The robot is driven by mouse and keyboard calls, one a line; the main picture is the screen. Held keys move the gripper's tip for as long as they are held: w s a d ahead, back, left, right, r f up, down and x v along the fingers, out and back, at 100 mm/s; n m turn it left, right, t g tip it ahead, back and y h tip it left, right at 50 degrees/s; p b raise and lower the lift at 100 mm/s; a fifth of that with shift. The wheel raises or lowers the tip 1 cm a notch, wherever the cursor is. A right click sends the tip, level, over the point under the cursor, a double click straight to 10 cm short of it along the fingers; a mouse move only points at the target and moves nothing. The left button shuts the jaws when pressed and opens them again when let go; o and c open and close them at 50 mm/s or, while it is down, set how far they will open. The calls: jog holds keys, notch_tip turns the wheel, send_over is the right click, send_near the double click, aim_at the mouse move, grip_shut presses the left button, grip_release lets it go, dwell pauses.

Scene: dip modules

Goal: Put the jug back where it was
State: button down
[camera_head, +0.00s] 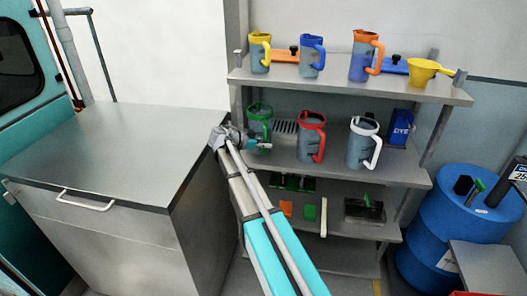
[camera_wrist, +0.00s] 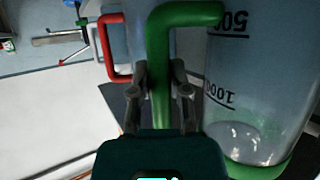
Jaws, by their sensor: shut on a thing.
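The green jug (camera_head: 260,114) is at the left end of the middle shelf (camera_head: 333,178), upright, with its lower part partly hidden by my gripper. In the wrist view the clear jug body (camera_wrist: 255,90) with printed volume marks fills the right side. My gripper (camera_head: 262,146) is shut on the green handle (camera_wrist: 160,80), with one finger on each side of it. I cannot tell whether the jug's base touches the shelf.
A red-handled jug (camera_head: 311,138) and a white-handled jug (camera_head: 361,144) stand to the right on the same shelf. Yellow (camera_head: 260,55), blue (camera_head: 311,58) and orange (camera_head: 364,56) jugs stand above. A metal cabinet (camera_head: 110,145) is at left, a blue barrel (camera_head: 450,225) at right.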

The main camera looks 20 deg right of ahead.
jog(key=shift+f+b, duration=0.35)
jog(key=shift+f, duration=0.4)
jog(key=c, duration=0.6)
grip_release()
jog(key=shift+r, duration=0.25)
jog(key=p+v, duration=0.4)
jog(key=v, duration=0.8)
jog(key=shift+p, duration=0.35)
